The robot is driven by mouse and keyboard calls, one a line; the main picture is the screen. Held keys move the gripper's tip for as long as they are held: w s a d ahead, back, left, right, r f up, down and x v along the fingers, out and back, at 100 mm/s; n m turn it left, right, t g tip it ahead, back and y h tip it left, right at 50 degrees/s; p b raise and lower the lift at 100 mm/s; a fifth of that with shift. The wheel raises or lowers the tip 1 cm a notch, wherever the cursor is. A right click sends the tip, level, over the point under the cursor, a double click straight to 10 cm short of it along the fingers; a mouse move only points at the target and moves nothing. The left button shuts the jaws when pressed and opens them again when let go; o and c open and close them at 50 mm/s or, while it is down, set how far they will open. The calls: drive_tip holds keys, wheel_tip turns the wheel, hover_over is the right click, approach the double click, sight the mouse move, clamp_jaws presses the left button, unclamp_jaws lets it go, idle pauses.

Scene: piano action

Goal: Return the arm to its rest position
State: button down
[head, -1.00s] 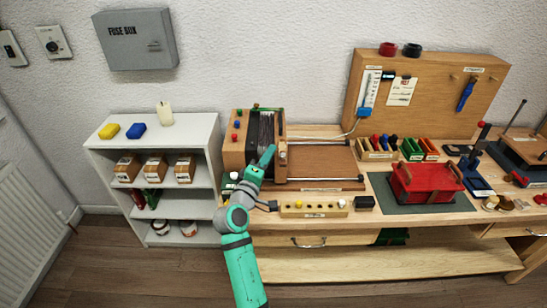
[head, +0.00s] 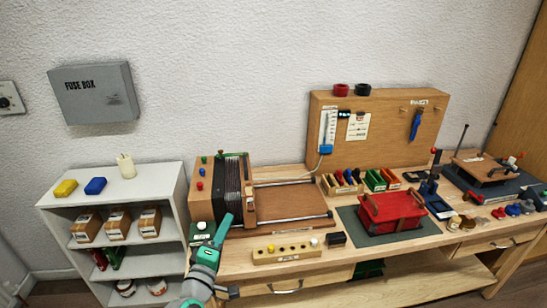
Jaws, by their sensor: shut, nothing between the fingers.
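My gripper (head: 227,219) is the narrow teal end of my arm, seen in the head view at the lower left of centre. Its fingers are together as one thin wedge and hold nothing. It points up and a little right, in front of the wooden bellows unit (head: 203,192) at the left end of the workbench (head: 360,262). The gap in depth between the tip and the unit is hard to tell. My grey wrist joints show below it, and the rest of the arm is cut off by the bottom edge.
A white shelf (head: 113,197) with boxes and jars stands left of the bench. A wooden block with knobs (head: 287,252) lies right of my gripper. A red case (head: 392,212), small coloured bins and a tall pegboard (head: 380,128) are further right. Open space is above the bench.

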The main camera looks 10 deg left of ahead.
drive_tip(key=s+d+f+m+g+y, duration=0.1)
drive_tip(key=s+d+f+m+g, duration=0.15)
drive_tip(key=s+d+f, duration=0.55)
drive_tip(key=s+d+f+m+g+y, duration=0.1)
drive_tip(key=s+d+f+m+y, duration=0.15)
drive_tip(key=s+f, duration=0.95)
drive_tip(key=s+d+m+h, duration=0.1)
drive_tip(key=s+d+m, duration=0.4)
drive_tip(key=s, duration=0.6)
drive_tip(key=s+d+m+h, duration=0.2)
drive_tip(key=s+d+m, duration=0.2)
drive_tip(key=s+d, duration=0.5)
drive_tip(key=shift+s+r+m, duration=0.4)
drive_tip(key=shift+s+r, duration=0.05)
drive_tip(key=shift+s, duration=0.8)
drive_tip(key=shift+w+a, duration=0.1)
